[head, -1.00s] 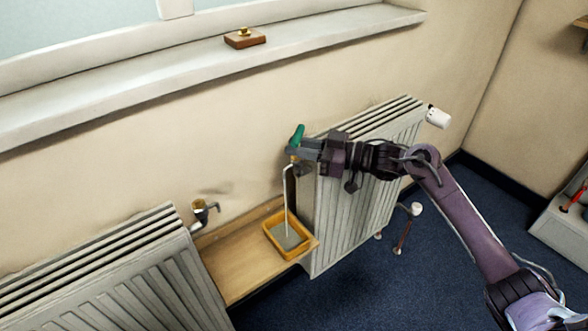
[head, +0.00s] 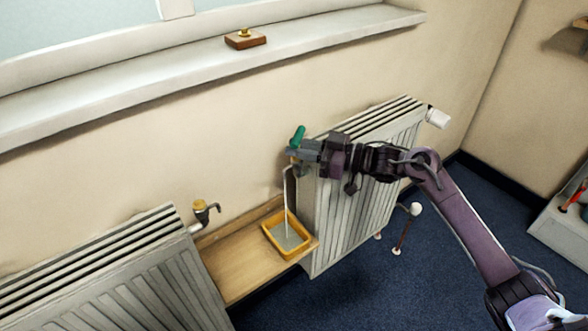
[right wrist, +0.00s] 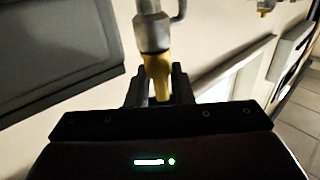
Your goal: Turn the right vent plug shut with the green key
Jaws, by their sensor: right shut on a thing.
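The green key (head: 298,135) stands up at the fingertips of my right gripper (head: 297,150), over the near left upper corner of the right radiator (head: 345,220). My right gripper is shut on it. Just below is the brass-coloured vent plug (head: 293,161), mostly hidden by the gripper. In the right wrist view, a yellow brass part (right wrist: 157,75) lies between my right fingers (right wrist: 160,88), against a grey metal fitting (right wrist: 152,32). No green shows there. I cannot tell how far the plug is turned. My left gripper is not in view.
A thin pale tube (head: 286,205) runs down into a yellow tray (head: 270,238) on a wooden shelf (head: 235,270). The left radiator (head: 130,275) has its own brass-capped valve (head: 201,207). A wooden block with a brass piece (head: 245,40) sits on the windowsill (head: 330,38).

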